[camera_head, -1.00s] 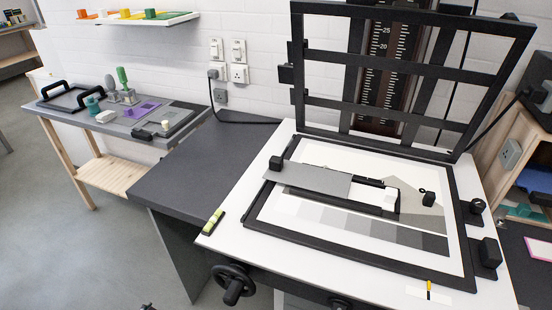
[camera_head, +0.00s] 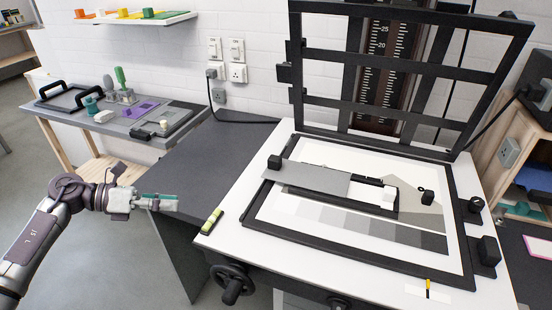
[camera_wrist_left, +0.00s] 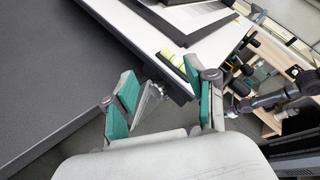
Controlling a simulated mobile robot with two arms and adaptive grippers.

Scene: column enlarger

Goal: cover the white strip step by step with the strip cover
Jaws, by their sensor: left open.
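The strip cover (camera_head: 312,178) is a flat grey plate with a black knob (camera_head: 275,162) at its left end. It lies over the left part of a black-edged holder on the easel. The white strip (camera_head: 388,195) shows as a short bare piece at the cover's right. How far it runs under the cover is hidden.
A hinged black frame (camera_head: 400,75) stands raised behind the easel. A yellow-green level (camera_head: 212,222) lies at the baseboard's left edge, above a black crank (camera_head: 232,285). The dark bench top (camera_head: 200,165) is clear. A side table (camera_head: 60,108) holds trays and tools.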

